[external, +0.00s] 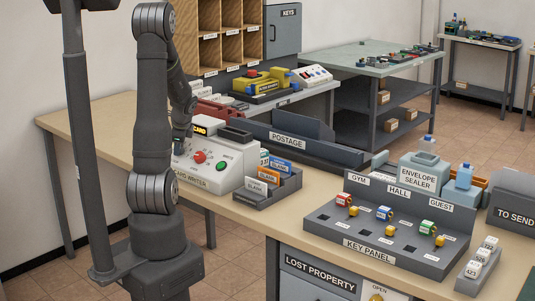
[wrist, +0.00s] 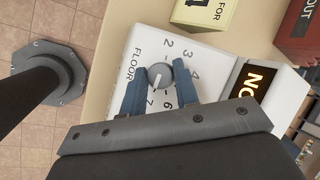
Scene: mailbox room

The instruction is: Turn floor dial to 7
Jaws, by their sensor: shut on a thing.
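The floor dial (wrist: 161,70) is a small round grey knob on a white panel marked FLOOR, with numbers around it, in the wrist view. A pale pointer line on it slants down and slightly left, roughly toward the 7 (wrist: 150,103); the exact setting is hard to read. My gripper (wrist: 159,77) has its blue fingers on the left and right of the knob and is shut on it. In the external view my gripper is at the white card writer (external: 208,172), and the dial is hidden behind my arm.
The card writer's lit display (wrist: 256,87) and a yellow box (wrist: 205,12) are close to the dial. In the external view, a card rack (external: 268,190) stands right of the card writer, then the key panel (external: 368,243). A postage unit (external: 300,150) is behind.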

